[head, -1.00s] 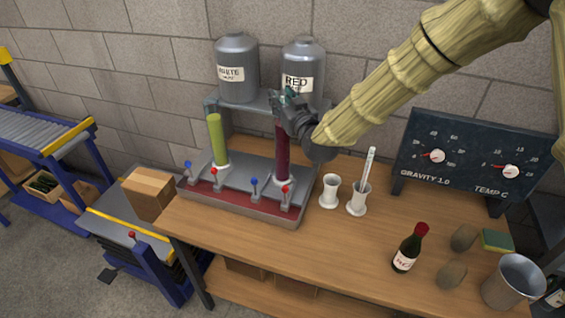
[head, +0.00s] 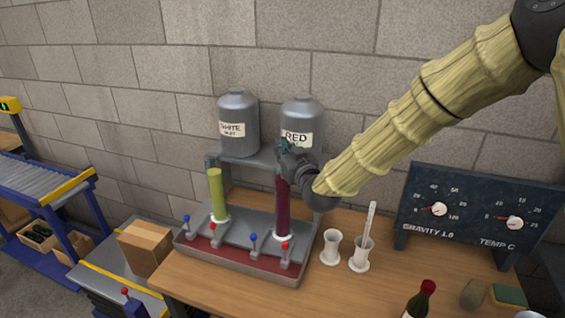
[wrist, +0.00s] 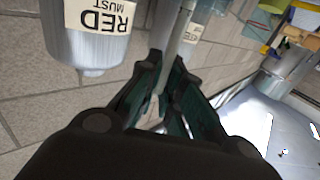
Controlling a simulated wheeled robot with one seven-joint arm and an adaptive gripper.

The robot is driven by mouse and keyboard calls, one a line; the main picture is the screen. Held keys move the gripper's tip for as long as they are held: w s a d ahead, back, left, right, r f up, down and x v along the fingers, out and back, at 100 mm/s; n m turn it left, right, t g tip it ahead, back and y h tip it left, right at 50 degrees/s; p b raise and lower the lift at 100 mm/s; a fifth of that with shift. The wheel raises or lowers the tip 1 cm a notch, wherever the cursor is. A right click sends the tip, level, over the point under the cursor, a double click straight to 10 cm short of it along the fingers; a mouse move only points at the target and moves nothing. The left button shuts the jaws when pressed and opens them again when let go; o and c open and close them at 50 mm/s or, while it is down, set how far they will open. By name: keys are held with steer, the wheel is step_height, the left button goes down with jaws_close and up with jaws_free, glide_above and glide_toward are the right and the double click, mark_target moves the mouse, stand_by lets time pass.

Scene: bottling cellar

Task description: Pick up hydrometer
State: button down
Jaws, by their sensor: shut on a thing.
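In the wrist view my gripper (wrist: 168,78) is shut on a thin pale rod, which looks like the hydrometer (wrist: 178,36). The rod runs up between the fingers and out of the top of the picture. In the head view my gripper (head: 290,156) is at the top of the dark red column (head: 283,205), in front of the RED tank (head: 302,115). The held rod cannot be made out there, and I cannot tell whether its lower end is inside the column. Another thin stick (head: 370,220) stands in a white holder (head: 360,256) on the bench.
The green column (head: 217,192) stands left on the grey lever stand (head: 240,236). An empty white holder (head: 331,247) is right of the stand. A gauge panel (head: 470,215) and a dark bottle (head: 420,300) are further right. The WHITE tank (head: 237,115) is behind.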

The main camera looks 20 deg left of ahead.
step_height(320, 180, up, 26)
steer(key=b, duration=0.6)
steer(key=shift+s, duration=0.1)
stand_by(1.8)
